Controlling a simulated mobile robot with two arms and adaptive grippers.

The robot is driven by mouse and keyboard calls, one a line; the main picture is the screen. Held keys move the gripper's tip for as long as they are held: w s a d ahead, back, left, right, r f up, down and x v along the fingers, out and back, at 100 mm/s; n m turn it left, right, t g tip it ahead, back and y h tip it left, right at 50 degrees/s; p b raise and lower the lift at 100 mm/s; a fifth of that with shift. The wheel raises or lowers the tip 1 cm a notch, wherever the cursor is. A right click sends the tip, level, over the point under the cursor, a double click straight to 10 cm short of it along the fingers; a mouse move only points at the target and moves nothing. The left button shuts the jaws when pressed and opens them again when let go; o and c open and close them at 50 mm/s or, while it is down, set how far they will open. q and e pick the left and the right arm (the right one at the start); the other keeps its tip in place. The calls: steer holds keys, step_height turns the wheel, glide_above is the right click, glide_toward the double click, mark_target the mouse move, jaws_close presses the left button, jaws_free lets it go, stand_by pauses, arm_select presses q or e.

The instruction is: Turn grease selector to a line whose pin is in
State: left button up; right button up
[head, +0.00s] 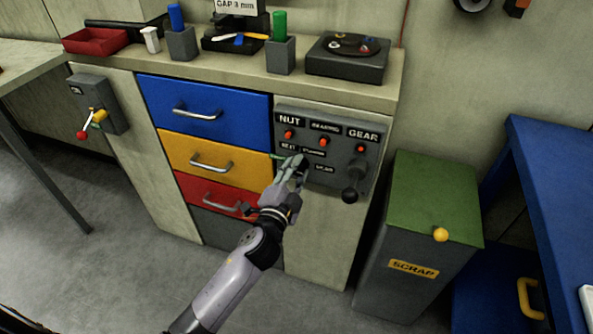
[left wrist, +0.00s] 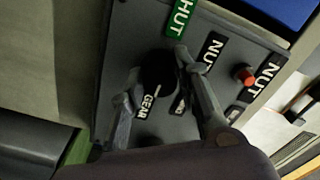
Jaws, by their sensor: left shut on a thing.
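The grey grease panel (head: 340,178) has NUT, BEARING and GEAR plates along its top. Under them are three red pins (head: 323,142); I cannot tell how deep each sits. One red pin (left wrist: 245,76) shows in the left wrist view. My left gripper (head: 297,165) is at the panel's lower left, hiding the selector in the head view. In the left wrist view the black round selector knob (left wrist: 158,68) is between my fingers, which are shut on it. Its white mark is beside the GEAR label (left wrist: 147,106). A green SHUT label (left wrist: 181,18) and a NUT label (left wrist: 211,53) are around it.
A black ball-ended lever (head: 350,195) sticks out at the panel's lower right. Blue, yellow and red drawers (head: 205,112) are to the left. A green-topped scrap bin (head: 425,200) stands to the right. Open floor lies at lower left.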

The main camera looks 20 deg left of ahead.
arm_select(q)
steer(key=o, duration=1.2)
steer(key=shift+c, duration=0.2)
steer(key=shift+s, duration=0.2)
steer(key=s, duration=1.1)
steer(key=shift+s+a, duration=0.2)
steer(key=shift+s, duration=0.1)
